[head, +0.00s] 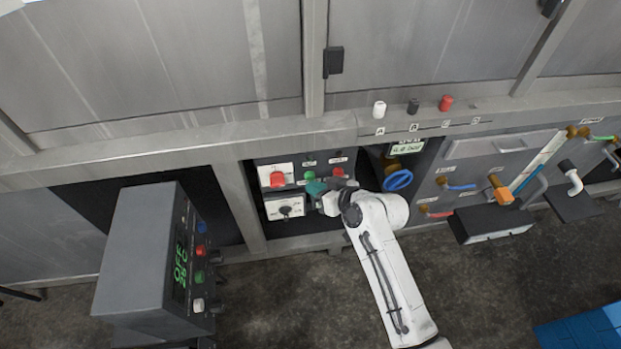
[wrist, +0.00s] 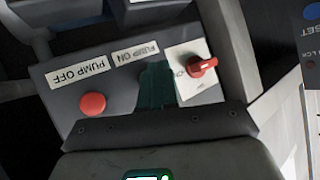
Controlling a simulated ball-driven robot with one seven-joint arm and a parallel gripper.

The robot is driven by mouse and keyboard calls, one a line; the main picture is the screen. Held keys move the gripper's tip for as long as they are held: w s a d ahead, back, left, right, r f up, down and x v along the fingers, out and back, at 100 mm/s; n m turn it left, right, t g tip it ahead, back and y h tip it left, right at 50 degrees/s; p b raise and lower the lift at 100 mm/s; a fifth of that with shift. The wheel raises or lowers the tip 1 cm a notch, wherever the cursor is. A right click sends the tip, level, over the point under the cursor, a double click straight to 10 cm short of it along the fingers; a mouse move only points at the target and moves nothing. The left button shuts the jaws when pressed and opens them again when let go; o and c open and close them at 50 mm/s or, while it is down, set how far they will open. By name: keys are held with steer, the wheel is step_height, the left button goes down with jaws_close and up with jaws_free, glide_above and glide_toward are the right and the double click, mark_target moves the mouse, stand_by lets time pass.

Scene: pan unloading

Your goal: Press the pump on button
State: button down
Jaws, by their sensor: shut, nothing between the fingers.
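The control panel (head: 268,167) carries a red button (wrist: 92,104) under the PUMP OFF label (wrist: 80,71), which reads upside down in the wrist view. The PUMP ON label (wrist: 135,54) is beside it. My gripper (head: 317,187) has its teal fingers together in front of the panel. In the wrist view, the fingers (wrist: 155,87) cover the spot by the PUMP ON label, so the button is hidden there. In the head view, a green button (head: 309,175) shows just above the fingertips. I cannot tell whether they touch it.
A red rotary switch (head: 277,179) on a white plate is left of the fingers, with a dark knob (head: 285,210) below. A blue valve wheel (head: 398,180) is to the right. A grey display box (head: 140,250) stands at the left front.

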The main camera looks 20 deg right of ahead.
steer(key=shift+w+d, duration=0.1)
steer(key=shift+w, duration=0.35)
stand_by(0.4)
steer(key=shift+s, duration=0.15)
steer(key=shift+s+a+p, duration=0.2)
steer(key=shift+s+p, duration=0.1)
steer(key=shift+s, duration=0.5)
steer(key=s+p, duration=0.1)
steer(key=s, duration=0.1)
steer(key=s+a+p, duration=0.1)
steer(key=s, duration=0.2)
stand_by(0.4)
steer(key=shift+w, duration=0.1)
stand_by(0.6)
